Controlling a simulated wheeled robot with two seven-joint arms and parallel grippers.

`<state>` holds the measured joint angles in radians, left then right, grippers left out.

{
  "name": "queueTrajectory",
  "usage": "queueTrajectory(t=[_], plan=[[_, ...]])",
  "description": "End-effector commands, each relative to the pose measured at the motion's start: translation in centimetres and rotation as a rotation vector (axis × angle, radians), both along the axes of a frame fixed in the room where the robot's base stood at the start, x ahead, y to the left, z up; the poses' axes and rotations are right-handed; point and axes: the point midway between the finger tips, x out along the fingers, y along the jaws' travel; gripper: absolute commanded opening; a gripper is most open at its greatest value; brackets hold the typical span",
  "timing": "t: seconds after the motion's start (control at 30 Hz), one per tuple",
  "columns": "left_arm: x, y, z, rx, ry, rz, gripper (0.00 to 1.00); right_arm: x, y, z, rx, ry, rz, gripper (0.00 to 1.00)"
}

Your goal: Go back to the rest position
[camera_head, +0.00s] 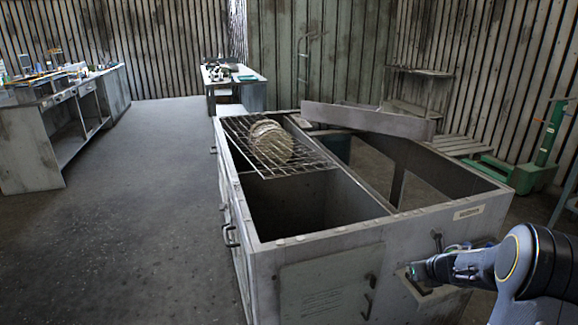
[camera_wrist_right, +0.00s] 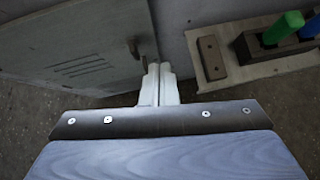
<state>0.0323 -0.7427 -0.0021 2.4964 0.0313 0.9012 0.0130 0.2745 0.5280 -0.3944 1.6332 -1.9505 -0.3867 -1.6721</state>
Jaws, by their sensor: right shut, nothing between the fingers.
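My right gripper (camera_head: 412,273) is at the lower right in the head view, in front of the near end wall of the grey blower housing (camera_head: 340,240). In the right wrist view its two pale fingers (camera_wrist_right: 158,70) are pressed together with nothing between them. Behind them are the housing's panel with slots (camera_wrist_right: 85,70) and a small handle. My left gripper is not in view. The housing is open on top, and a wire grate (camera_head: 240,130) with a round pale disc-like part (camera_head: 270,142) lies over its far left compartment.
A small ledge (camera_wrist_right: 235,75) sticks out of the housing wall beside the gripper. It holds a small block and a holder with green (camera_wrist_right: 285,27) and blue handles. A workbench (camera_head: 30,150) stands far left, with open floor (camera_head: 130,220) before it. A green stand (camera_head: 540,150) is at right.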

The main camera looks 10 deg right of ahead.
Motion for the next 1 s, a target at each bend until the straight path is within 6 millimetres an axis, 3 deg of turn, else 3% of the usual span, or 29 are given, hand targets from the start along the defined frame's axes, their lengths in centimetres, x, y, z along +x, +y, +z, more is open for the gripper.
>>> queueTrajectory(t=[0.07, 0.17, 0.2, 0.3, 0.4, 0.47, 0.6, 0.77, 0.8, 0.9, 1.0], plan=[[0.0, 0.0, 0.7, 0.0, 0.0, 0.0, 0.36, 0.0, 0.0, 2.8, 0.061, -0.046, -0.1, 0.0], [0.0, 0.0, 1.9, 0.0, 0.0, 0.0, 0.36, -0.9, -0.2, 8.5, 0.249, -0.148, -0.37, 0.0], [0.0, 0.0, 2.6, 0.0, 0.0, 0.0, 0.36, -1.9, -0.2, 11.3, 0.367, -0.197, -0.518, 0.0], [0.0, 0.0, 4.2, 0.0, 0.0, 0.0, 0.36, -5.8, 0.7, 17.0, 0.733, -0.288, -0.919, 0.0], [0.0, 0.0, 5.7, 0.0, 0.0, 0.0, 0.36, -11.0, 3.1, 20.3, 1.119, -0.302, -1.296, 0.0], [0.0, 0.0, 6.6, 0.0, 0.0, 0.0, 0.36, -14.4, 5.5, 21.3, 1.345, -0.267, -1.514, 0.0], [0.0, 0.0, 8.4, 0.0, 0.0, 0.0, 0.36, -22.2, 12.5, 21.9, 1.766, -0.062, -1.993, 0.0], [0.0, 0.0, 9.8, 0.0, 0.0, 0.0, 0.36, -28.8, 19.8, 21.6, 1.974, 0.239, -2.406, 0.0], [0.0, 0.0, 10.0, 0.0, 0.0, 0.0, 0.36, -30.0, 21.2, 21.6, -1.923, -0.295, 2.397, 0.0], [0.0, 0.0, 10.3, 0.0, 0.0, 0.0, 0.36, -32.2, 23.7, 21.4, -1.776, -0.382, 2.329, 0.0], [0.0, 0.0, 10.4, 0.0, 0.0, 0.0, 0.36, -33.2, 24.8, 21.3, -1.705, -0.42, 2.298, 0.0]])
